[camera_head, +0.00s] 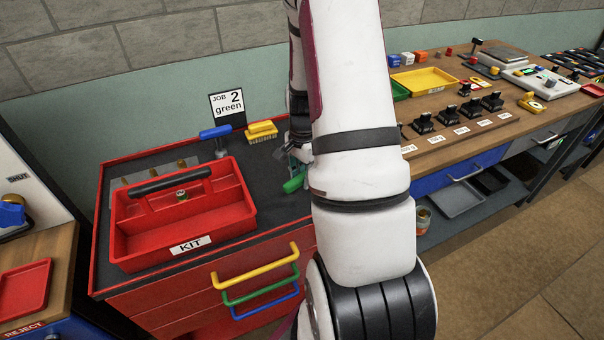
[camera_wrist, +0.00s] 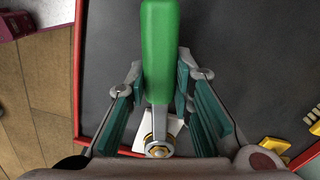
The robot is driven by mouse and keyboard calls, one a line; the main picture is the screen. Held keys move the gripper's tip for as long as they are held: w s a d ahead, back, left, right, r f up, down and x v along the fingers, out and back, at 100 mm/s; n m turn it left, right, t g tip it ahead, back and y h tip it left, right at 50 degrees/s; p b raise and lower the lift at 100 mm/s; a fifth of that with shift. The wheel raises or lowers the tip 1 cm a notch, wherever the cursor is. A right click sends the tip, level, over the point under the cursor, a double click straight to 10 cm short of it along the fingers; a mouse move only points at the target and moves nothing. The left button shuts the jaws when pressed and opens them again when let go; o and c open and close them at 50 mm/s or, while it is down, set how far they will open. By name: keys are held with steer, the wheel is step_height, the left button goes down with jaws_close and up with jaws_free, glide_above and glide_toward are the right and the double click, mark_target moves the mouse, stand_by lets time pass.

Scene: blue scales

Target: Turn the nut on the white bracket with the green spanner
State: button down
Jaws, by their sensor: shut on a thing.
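The green spanner (camera_wrist: 158,45) has a thick green handle and a metal shank. My gripper (camera_wrist: 160,82) is shut on it, one teal-padded finger on each side. The spanner's metal end is low in the wrist view, at a brass-coloured nut (camera_wrist: 158,152); I cannot tell if it is fully seated around the nut. Part of the white bracket (camera_wrist: 176,127) shows beneath the spanner's end. In the head view the green handle (camera_head: 294,185) shows left of my arm, low over the dark bench top. My arm hides the bracket and nut there.
A red KIT tray (camera_head: 183,225) with a dark handle stands left on the red bench. Behind it are a blue-handled tool (camera_head: 215,132), a yellow brush (camera_head: 262,130) and a "JOB 2 green" sign (camera_head: 228,104). The dark top (camera_wrist: 245,70) beside the spanner is clear.

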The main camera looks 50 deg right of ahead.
stand_by(0.3)
steer(key=shift+s+n+p, duration=0.65)
steer(key=shift+s+n, duration=0.25)
steer(key=shift+s+n+p, duration=0.3)
steer(key=shift+s+p, duration=0.05)
steer(key=shift+s+n+p, duration=0.45)
steer(key=shift+s+n, duration=0.1)
steer(key=shift+n, duration=0.05)
steer(key=shift+s+d+n+p, duration=0.2)
steer(key=shift+s+n+p, duration=0.5)
steer(key=shift+s+n, duration=0.1)
